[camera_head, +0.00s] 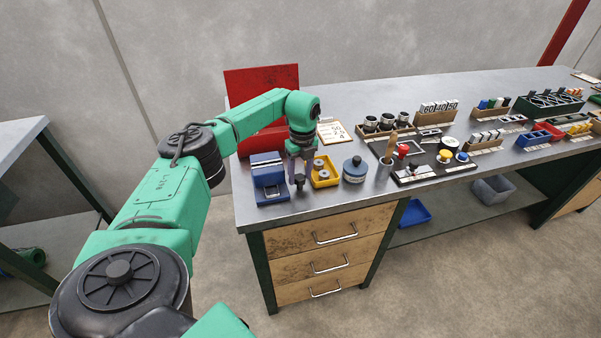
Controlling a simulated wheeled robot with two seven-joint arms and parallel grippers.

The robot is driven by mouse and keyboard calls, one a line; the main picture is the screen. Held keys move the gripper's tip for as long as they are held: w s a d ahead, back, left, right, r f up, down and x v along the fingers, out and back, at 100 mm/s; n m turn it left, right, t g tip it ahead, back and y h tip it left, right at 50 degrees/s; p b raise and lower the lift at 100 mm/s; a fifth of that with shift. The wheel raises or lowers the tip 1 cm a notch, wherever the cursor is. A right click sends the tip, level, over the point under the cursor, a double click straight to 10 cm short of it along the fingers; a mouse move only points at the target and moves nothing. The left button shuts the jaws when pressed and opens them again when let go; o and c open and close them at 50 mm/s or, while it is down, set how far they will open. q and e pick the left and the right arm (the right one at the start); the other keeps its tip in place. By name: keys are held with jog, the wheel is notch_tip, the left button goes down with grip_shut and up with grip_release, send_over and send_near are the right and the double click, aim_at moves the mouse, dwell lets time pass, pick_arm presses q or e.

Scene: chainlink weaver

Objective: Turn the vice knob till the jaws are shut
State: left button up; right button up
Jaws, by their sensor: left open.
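A small blue block-shaped device, which looks like the vice (267,167), stands at the left end of the workbench. Its front part is grey and blue. Its knob and the gap between its jaws are too small to make out. My left gripper (299,181) points down just to the right of the vice, between it and a yellow tray. It is open, and I see nothing held in it. I cannot tell whether its fingers touch the vice. My right gripper is not in view.
The yellow tray (334,181) with round grey parts and a blue-grey round container (354,171) stand close to the right. A red panel (262,80) rises behind. Boards, cups and racks crowd the workbench (345,200) farther right. Its front edge is close to the vice.

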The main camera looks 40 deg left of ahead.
pick_arm(q)
jog(key=shift+f, duration=0.3)
grip_shut()
jog(key=shift+r+m, duration=0.1)
jog(key=shift+m, duration=0.3)
jog(key=m+p, duration=0.1)
jog(key=m, duration=0.6)
jog(key=shift+p, duration=0.4)
jog(key=m, duration=0.6)
jog(key=shift+a, duration=0.1)
jog(key=m, duration=0.5)
jog(key=shift+t, duration=0.3)
jog(key=shift+m, duration=0.3)
